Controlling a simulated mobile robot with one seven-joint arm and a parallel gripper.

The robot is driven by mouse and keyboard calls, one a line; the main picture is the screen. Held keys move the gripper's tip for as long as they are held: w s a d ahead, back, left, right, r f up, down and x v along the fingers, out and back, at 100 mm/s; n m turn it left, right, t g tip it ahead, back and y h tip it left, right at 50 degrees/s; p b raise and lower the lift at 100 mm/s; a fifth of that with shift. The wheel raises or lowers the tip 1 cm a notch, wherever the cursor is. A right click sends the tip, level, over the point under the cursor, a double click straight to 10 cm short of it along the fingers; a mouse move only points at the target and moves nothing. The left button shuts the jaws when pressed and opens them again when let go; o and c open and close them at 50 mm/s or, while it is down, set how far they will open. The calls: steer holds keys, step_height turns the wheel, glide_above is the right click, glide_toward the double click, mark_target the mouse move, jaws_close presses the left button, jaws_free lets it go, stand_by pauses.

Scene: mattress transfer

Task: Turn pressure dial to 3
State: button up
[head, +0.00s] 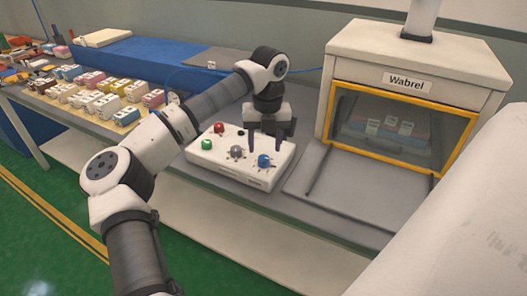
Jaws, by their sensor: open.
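A white control box (225,175) sits on the grey bench in the middle of the head view. On its top are a green knob (206,144), a red knob (219,128), a grey dial (236,152) and a blue dial (264,161), the last two with marks around them. The markings are too small to read, so I cannot tell which is the pressure dial or where it points. My gripper (266,143) points down at the box's back right part, behind the blue dial in the picture. Its two dark fingers are apart with nothing between them.
A white machine labelled Wabrel (408,82) with a yellow-framed window stands at the right, with small blocks inside. A grey plate (335,190) lies before it. Several coloured blocks (110,97) fill the bench at the left, near a blue platform (140,62).

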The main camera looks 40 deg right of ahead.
mark_target(264, 158)
steer(key=shift+a+f+p, duration=0.1)
steer(key=shift+f+p, duration=0.2)
steer(key=shift+f, duration=1.8)
steer(key=shift+c, duration=0.3)
steer(key=c, duration=0.9)
steer(key=shift+w, duration=0.1)
